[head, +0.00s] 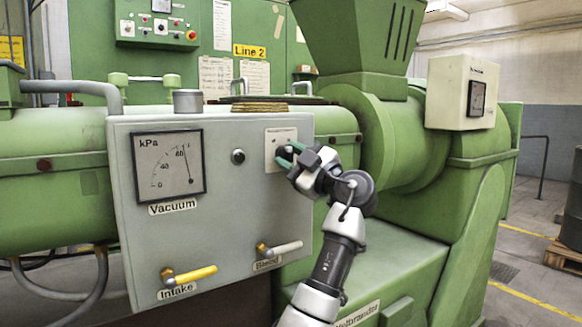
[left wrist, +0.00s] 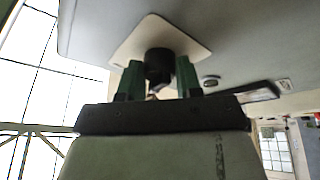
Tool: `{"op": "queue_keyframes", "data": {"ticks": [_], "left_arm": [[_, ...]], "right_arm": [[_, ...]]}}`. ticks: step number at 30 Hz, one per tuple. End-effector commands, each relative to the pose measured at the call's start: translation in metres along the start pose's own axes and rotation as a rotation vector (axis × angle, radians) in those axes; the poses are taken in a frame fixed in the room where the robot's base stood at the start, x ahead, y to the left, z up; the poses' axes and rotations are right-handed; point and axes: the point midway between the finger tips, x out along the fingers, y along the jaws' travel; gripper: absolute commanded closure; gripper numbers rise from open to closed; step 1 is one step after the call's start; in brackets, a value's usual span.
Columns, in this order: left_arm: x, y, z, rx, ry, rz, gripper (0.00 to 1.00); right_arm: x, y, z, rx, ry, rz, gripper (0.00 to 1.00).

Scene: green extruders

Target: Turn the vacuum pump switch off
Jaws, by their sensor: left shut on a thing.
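The vacuum pump switch is a black rotary knob (left wrist: 158,66) on a pale plate, seen at the top middle of the left wrist view. Its plate (head: 272,160) is at the upper right of the grey panel in the head view. My left gripper (head: 288,156) reaches the plate and its green fingers cover most of the knob there. In the left wrist view the two green fingers (left wrist: 158,78) stand on either side of the knob, shut on it. Which way the knob points is hard to tell. My right gripper is in neither view.
The grey panel (head: 222,205) carries a kPa gauge (head: 168,165) marked Vacuum, a small dark round fitting (head: 238,156), a yellow Intake lever (head: 192,275) and a pale Bleed lever (head: 283,248). Green extruder housing (head: 390,150) stands right of it.

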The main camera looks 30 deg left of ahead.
Motion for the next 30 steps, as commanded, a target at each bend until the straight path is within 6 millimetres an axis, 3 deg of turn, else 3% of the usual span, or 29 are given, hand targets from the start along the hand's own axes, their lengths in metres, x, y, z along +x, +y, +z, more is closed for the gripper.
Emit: {"op": "queue_keyframes", "data": {"ticks": [6,13,30], "left_arm": [[-0.001,0.0,0.001,-0.095,0.005,-0.039,0.89],[-0.001,0.001,0.001,-0.226,0.012,-0.094,0.89],[0.0,0.003,0.0,-0.411,0.022,-0.171,0.89]], "right_arm": [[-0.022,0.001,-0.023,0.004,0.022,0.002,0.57],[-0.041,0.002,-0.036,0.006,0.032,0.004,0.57],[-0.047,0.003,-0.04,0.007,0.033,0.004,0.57]]}}
